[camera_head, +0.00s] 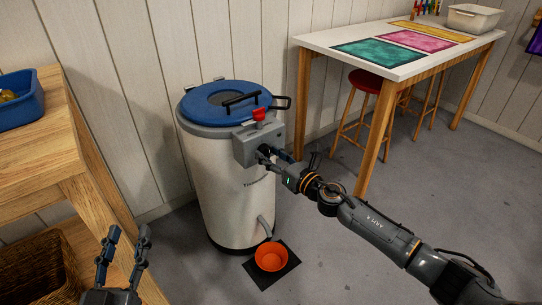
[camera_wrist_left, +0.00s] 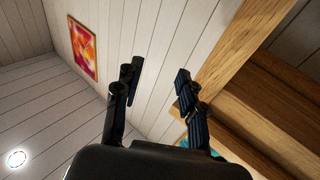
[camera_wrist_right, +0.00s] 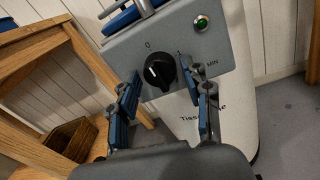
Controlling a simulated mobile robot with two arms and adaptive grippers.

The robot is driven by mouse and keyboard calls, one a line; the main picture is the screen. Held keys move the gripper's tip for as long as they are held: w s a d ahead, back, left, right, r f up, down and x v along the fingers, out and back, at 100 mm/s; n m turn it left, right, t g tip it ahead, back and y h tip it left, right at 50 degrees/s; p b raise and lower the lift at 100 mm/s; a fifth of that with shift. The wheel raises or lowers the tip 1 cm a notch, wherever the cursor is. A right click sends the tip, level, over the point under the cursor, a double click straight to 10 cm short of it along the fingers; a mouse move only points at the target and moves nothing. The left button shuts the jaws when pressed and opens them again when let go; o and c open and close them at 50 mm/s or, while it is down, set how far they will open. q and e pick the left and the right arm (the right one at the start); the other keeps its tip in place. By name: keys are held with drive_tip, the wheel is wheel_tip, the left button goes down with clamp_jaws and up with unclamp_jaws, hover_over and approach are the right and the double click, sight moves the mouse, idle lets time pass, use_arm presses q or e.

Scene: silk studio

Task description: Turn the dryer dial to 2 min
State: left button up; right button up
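The dryer (camera_head: 222,190) is a pale cylinder with a blue lid and a grey control box (camera_head: 250,146). In the right wrist view its black round dial (camera_wrist_right: 160,72) has a white pointer mark, seemingly towards the upper left near the "0". "MIN" is printed at the right; my finger hides part of the scale. My right gripper (camera_head: 266,155) is at the box front; in its wrist view (camera_wrist_right: 162,88) its fingers are apart on either side of the dial, with no clear contact. My left gripper (camera_head: 127,234) is open and empty, away from the dryer; it also shows in its wrist view (camera_wrist_left: 153,78).
A green button (camera_wrist_right: 201,22) sits above the dial, and a red knob (camera_head: 258,114) tops the box. An orange bowl (camera_head: 271,257) stands on a dark mat below the spout. A wooden table (camera_head: 45,135) with a blue bin is at left; a worktable (camera_head: 330,42) and stools are behind right.

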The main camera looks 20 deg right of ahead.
drive_tip(key=c, duration=0.7)
